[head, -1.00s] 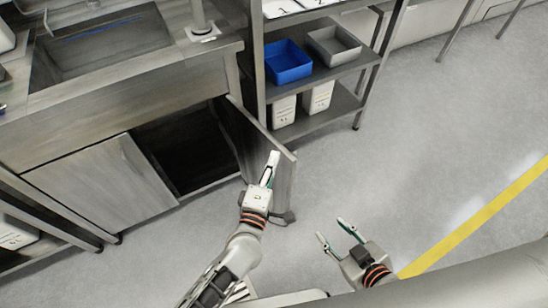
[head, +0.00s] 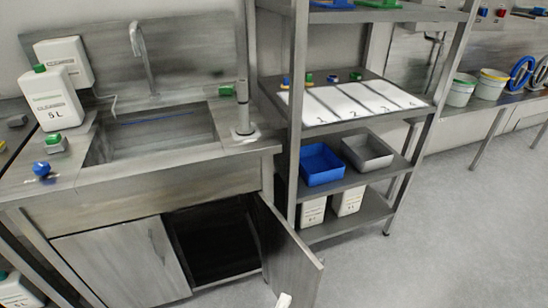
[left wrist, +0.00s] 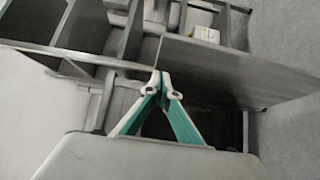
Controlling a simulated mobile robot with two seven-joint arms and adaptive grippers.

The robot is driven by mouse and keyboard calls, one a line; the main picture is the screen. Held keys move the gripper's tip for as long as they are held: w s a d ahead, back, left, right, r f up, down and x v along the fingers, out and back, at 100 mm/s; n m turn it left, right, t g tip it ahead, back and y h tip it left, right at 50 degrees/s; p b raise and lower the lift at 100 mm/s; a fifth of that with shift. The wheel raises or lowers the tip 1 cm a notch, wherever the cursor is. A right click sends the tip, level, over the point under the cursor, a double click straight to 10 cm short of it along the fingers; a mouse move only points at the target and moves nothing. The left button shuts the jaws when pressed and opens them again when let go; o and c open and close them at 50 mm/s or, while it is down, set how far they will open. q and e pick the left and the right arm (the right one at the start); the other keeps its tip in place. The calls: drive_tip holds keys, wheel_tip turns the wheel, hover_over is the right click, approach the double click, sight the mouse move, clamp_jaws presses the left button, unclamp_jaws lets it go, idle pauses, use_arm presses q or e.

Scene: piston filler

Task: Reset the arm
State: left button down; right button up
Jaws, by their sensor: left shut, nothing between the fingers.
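My left gripper (left wrist: 161,82) is shut, with its two green-and-white fingers meeting at the tips and nothing between them. In the head view only a small white piece of it (head: 284,300) shows at the bottom edge, in front of the open cabinet door (head: 292,258). In the left wrist view a grey panel, seemingly that door (left wrist: 235,68), lies just beyond the fingertips; I cannot tell whether they touch. My right gripper is out of the picture.
The sink counter (head: 150,172) stands at the left, with the dark cabinet opening (head: 210,245) below. A shelf rack to its right holds a blue bin (head: 320,164) and a grey bin (head: 367,152). The floor (head: 450,245) at the right is clear.

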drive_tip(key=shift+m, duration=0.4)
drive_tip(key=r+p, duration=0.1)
drive_tip(key=p, duration=0.2)
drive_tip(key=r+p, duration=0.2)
drive_tip(key=p, duration=0.1)
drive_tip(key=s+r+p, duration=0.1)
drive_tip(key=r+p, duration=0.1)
drive_tip(key=p, duration=0.1)
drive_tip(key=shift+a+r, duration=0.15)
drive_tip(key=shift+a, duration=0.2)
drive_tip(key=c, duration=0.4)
use_arm(q)
drive_tip(key=s+a+f+m+g+y, duration=0.1)
drive_tip(key=s+a+m+g, duration=0.1)
drive_tip(key=a+m, duration=0.3)
drive_tip(key=s+a+m+g+y, duration=0.1)
drive_tip(key=s+a+m, duration=0.4)
drive_tip(key=a, duration=0.5)
drive_tip(key=s+a+f+m+g+y, duration=0.1)
drive_tip(key=s+a+m+g+y, duration=0.1)
drive_tip(key=a+m, duration=0.5)
drive_tip(key=shift+s+a+f+g+y, duration=0.35)
drive_tip(key=shift+s+a+y, duration=0.25)
drive_tip(key=shift+s, duration=0.5)
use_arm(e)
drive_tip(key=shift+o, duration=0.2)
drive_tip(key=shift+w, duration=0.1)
